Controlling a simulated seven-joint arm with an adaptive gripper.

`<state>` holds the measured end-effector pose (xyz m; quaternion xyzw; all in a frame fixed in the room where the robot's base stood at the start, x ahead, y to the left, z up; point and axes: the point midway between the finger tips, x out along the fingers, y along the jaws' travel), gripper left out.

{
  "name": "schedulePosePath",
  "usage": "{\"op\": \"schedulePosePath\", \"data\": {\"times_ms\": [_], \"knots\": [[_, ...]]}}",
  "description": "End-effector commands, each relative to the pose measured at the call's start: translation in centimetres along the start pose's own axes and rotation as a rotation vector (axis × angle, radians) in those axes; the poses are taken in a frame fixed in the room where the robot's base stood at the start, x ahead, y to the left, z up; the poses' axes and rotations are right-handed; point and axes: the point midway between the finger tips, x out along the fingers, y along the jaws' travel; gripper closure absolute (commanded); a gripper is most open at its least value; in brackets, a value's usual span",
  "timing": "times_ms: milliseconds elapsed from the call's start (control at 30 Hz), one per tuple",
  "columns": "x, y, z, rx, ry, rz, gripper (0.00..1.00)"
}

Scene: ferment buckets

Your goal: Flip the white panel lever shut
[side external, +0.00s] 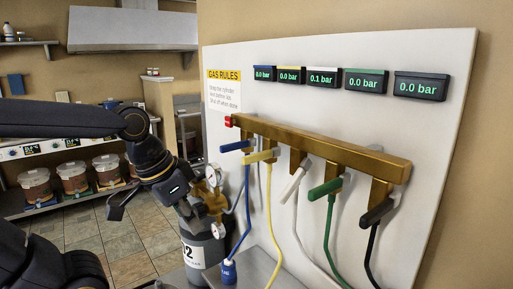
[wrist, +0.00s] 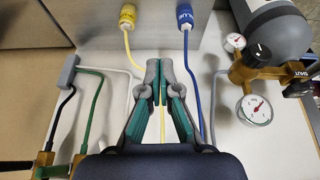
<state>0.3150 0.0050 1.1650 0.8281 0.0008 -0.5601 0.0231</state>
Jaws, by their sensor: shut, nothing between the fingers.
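The white lever (side external: 296,181) is on the brass manifold (side external: 320,146) of the wall panel, the middle of several coloured levers. It slants down and to the left, with a white hose below it. My gripper (wrist: 161,70) is shut and empty in the wrist view, with the yellow hose (wrist: 128,45) and blue hose (wrist: 187,70) ahead. In the side view it is left of the panel, apart from the white lever, its fingertips hard to make out. I cannot make out the white lever in the wrist view.
The blue lever (side external: 235,146) and yellow lever (side external: 260,156) lie left of the white one; the green lever (side external: 325,188) and black lever (side external: 376,212) lie right. A grey cylinder (side external: 204,249) with gauges stands close to my gripper. Hoses hang below the manifold.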

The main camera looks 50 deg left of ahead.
Motion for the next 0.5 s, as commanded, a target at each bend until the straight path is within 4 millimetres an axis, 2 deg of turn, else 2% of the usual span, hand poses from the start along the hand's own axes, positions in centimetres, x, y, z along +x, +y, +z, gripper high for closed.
{"op": "schedulePosePath", "data": {"times_ms": [267, 500], "knots": [[0.9, -1.1, -1.2, -0.093, -0.206, 0.097, 1.00], [1.9, -2.5, -2.9, -0.181, -0.354, 0.259, 1.00]]}}
